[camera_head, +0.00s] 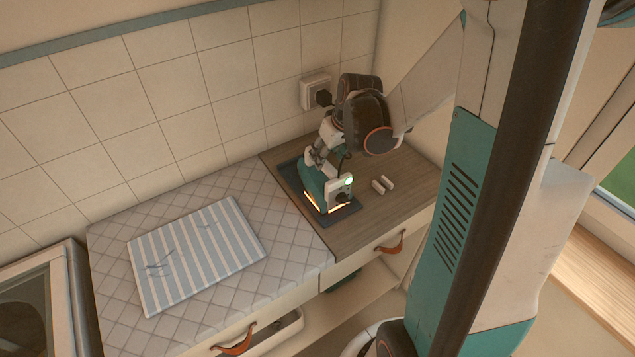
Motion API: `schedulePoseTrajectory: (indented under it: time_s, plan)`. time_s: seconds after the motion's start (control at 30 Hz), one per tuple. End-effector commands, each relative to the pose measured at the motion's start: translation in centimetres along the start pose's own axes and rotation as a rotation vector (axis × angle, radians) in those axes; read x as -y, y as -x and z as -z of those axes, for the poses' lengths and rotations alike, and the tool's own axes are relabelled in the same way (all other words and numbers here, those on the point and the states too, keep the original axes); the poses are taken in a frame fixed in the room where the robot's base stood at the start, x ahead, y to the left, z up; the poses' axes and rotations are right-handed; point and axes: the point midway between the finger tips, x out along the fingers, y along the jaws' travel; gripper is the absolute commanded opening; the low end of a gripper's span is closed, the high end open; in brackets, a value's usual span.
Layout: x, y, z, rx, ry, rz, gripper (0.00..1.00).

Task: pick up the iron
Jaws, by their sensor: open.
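The iron (337,192) is teal and white with a green light and a glowing orange edge. It sits on a dark tray (347,214) on the wooden part of the counter. My gripper (318,158) is directly above and behind the iron, its fingers around or close to the top of it. The jaws are open. I cannot tell whether the fingers touch the handle, as the gripper and arm partly hide the iron's top.
A striped cloth (195,252) lies on the quilted mat (285,265) at left. A wall socket with a black plug (322,97) is behind. Leather pulls (390,243) are on the drawer fronts. The tiled wall stands close behind.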

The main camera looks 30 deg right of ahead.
Motion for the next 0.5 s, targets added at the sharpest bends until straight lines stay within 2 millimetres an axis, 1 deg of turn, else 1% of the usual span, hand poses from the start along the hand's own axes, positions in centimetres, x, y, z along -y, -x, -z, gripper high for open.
schedulePoseTrajectory:
  time_s: [0.03,0.1,0.27,0.37,0.5]
  plan:
    - [0.0,-0.7,0.0,0.000,0.001,0.000,0.47]
    - [0.0,-1.2,0.0,0.000,0.001,0.000,0.47]
    - [0.0,-1.9,0.1,0.000,0.001,0.000,0.47]
    - [0.1,-3.1,0.5,0.000,0.001,0.000,0.47]
    - [0.2,-5.2,1.0,0.000,0.001,0.000,0.47]
